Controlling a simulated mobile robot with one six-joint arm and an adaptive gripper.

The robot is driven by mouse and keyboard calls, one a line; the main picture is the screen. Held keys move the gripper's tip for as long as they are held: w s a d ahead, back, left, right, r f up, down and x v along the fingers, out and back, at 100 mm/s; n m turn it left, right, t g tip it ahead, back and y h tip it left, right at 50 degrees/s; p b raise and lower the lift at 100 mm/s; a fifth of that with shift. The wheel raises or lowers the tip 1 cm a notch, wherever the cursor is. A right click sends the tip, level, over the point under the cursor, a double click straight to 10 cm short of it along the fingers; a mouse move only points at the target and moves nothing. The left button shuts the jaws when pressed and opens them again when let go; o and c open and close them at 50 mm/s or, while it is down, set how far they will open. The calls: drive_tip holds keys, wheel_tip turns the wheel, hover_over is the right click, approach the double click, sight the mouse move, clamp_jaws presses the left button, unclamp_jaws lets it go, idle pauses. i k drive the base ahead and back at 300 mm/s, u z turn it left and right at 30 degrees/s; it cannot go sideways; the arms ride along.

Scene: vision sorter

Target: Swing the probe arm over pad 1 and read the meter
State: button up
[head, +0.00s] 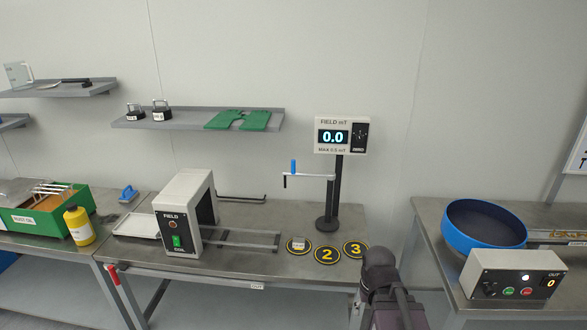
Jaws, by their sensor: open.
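Pad 2 (327,255) and pad 3 (355,249) are bare. My dark arm rises at the bottom, right of the pads; no gripper fingers show.
A FIELD COIL box (183,215) with rails (250,238) stands left on the bench (230,262). A shelf (190,118) hangs behind. A blue round bowl (485,222) and a control box (510,275) are on the right bench. A green crate (40,222) is far left.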

sight(307, 175)
drive_tip(key=u, duration=0.05)
drive_tip(key=i, duration=1)
drive_tip(key=z, duration=0.05)
